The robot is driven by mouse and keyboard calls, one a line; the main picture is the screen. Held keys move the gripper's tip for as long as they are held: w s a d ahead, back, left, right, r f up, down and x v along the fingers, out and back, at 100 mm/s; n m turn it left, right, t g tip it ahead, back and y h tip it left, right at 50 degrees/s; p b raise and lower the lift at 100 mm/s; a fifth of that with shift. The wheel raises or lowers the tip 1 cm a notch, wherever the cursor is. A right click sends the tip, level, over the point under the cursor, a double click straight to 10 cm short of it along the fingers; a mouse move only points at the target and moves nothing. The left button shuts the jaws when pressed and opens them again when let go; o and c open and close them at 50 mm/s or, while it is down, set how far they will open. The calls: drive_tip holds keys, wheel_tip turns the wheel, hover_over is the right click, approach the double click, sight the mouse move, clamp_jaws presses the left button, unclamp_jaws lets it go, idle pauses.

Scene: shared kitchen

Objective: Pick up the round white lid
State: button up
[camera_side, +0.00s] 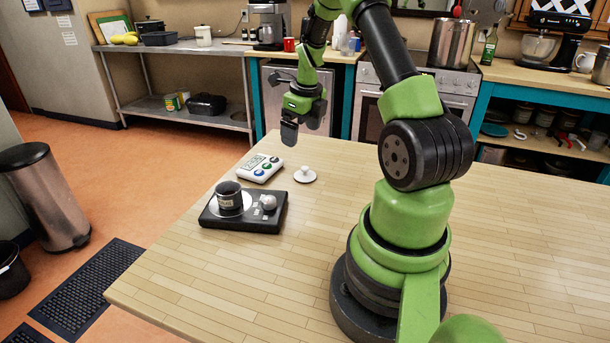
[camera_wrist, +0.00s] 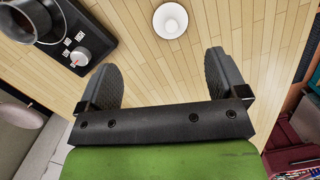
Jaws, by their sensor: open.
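The round white lid (camera_side: 305,175) lies on the wooden table with its small knob upward, right of the timer. It also shows in the wrist view (camera_wrist: 170,20) at the top, a little ahead of the space between my fingers. My gripper (camera_side: 303,130) is above the table, higher than the lid and towards the table's far edge. In the wrist view my gripper (camera_wrist: 166,82) has its two dark fingers wide apart with nothing between them but bare table below.
A white timer (camera_side: 261,168) with coloured buttons stands left of the lid. The table (camera_side: 250,290) is clear to the lid's right.

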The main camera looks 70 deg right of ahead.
sight(305, 167)
drive_tip(key=f, duration=0.1)
drive_tip(key=s+d+f+m, duration=0.1)
drive_tip(key=shift+d+f+m, duration=0.2)
drive_tip(key=shift+f+m, duration=0.1)
wheel_tip(305, 167, down, 4)
drive_tip(key=shift+w+r, duration=0.15)
drive_tip(key=shift+r, duration=0.05)
drive_tip(key=f, duration=0.5)
drive_tip(key=shift+w+d+f, duration=0.2)
drive_tip(key=shift+w+f, duration=0.1)
drive_tip(key=shift+f, duration=0.1)
drive_tip(key=c, duration=1)
